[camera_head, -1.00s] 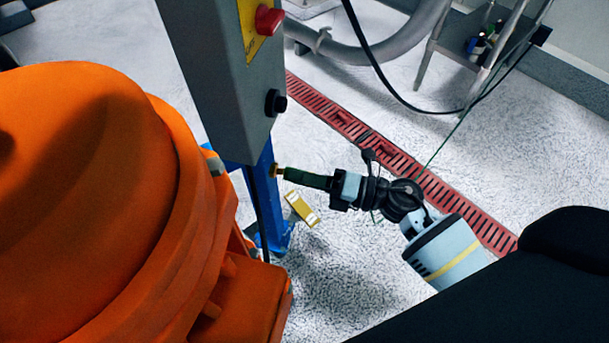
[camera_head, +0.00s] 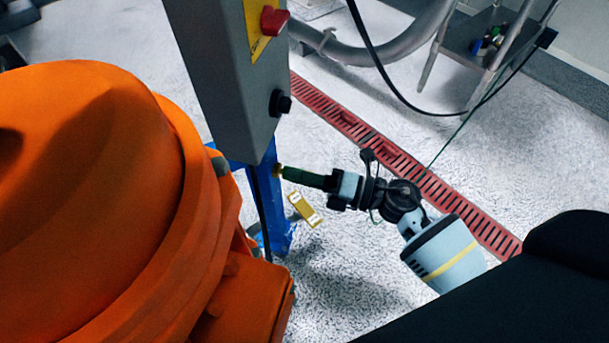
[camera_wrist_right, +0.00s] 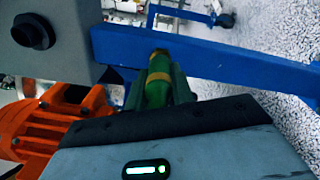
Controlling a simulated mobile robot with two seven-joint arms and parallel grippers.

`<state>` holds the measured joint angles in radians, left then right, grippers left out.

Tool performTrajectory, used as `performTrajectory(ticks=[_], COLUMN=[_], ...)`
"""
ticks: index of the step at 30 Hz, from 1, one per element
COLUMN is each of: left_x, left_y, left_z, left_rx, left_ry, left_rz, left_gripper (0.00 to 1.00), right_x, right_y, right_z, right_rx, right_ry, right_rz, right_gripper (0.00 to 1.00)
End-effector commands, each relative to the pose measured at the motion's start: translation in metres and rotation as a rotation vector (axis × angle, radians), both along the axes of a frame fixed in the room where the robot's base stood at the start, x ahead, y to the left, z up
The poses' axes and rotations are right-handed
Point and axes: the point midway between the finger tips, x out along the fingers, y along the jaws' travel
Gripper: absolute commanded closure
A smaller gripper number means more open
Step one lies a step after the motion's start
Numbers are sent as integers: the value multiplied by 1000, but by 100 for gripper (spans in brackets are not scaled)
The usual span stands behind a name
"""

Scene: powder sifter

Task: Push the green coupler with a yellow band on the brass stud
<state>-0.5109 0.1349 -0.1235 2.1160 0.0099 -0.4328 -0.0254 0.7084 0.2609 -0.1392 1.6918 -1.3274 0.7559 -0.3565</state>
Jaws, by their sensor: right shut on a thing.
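The green coupler with a yellow band (camera_wrist_right: 157,90) is between the dark green fingers of my right gripper (camera_head: 305,179), which is shut on it. It points at the blue post (camera_head: 271,205). The brass stud (camera_head: 278,171) sticks out of the post's side. In the right wrist view the stud (camera_wrist_right: 160,53) is straight ahead of the coupler's front end, and the two look lined up. They seem to meet or nearly meet; I cannot tell whether the coupler is over the stud. My left gripper is not in view.
A grey control box (camera_head: 228,65) with a red switch and black knob sits above the stud. A large orange machine (camera_head: 95,190) fills the left. A yellow piece (camera_head: 305,210) shows below the gripper. A red floor grate (camera_head: 370,140) and a cart (camera_head: 480,55) lie behind.

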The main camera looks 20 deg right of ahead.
Motion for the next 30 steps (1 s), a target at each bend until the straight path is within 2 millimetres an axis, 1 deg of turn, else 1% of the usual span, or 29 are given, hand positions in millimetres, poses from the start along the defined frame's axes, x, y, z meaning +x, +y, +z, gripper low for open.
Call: performTrajectory(ticks=[17, 18, 23, 24, 30], left_x=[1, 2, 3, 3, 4], left_y=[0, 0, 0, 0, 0], left_z=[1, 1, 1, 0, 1], left_rx=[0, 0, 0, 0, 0], left_ry=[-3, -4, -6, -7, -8], left_rz=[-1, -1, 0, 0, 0], left_gripper=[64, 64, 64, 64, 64], right_x=[5, 5, 5, 5, 5], right_y=[6, 6, 6, 6, 6], right_z=[0, 0, 0, 0, 0], right_rx=[0, -1, -1, 0, 0], right_ry=[-1, -1, -1, 0, 0], right_rz=[0, 0, 0, 0, 0], right_gripper=[100, 74, 53, 51, 51])
